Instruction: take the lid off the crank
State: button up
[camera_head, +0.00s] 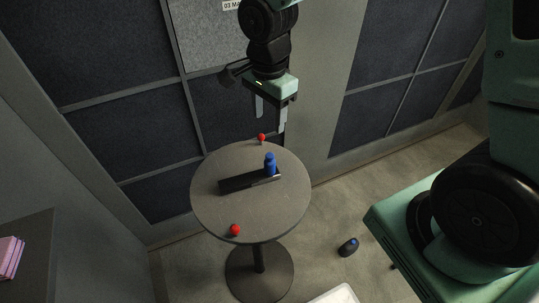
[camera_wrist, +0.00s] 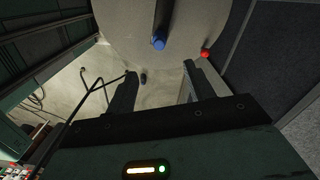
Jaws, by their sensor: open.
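A dark bar, seemingly the crank (camera_head: 238,183), lies across the round table. An upright blue cylinder (camera_head: 270,165), perhaps the lid, stands at the bar's right end. In the wrist view the blue cylinder (camera_wrist: 159,43) is seen from above, just beyond and between the fingertips, with the dark bar (camera_wrist: 166,14) running away from it. My gripper (camera_head: 271,116) is open and empty, its fingers pointing down above the far side of the table. In the wrist view my gripper (camera_wrist: 160,71) is apart from the cylinder. Whether the cylinder is a separate piece cannot be told.
The grey round table (camera_head: 215,205) carries a red ball (camera_head: 262,137) at its far edge and another red ball (camera_head: 235,230) at its near edge. A panelled wall (camera_head: 110,140) stands close behind. A small dark object (camera_head: 348,247) lies on the floor.

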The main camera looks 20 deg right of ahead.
aim_at(269, 155)
notch_tip(269, 155, down, 12)
jog(key=shift+f+p, duration=0.1)
jog(key=shift+p, duration=0.95)
jog(key=shift+s+d+f+p, duration=0.1)
jog(key=shift+f+p, duration=0.9)
jog(key=shift+f, duration=1.6)
jog(key=c, duration=1)
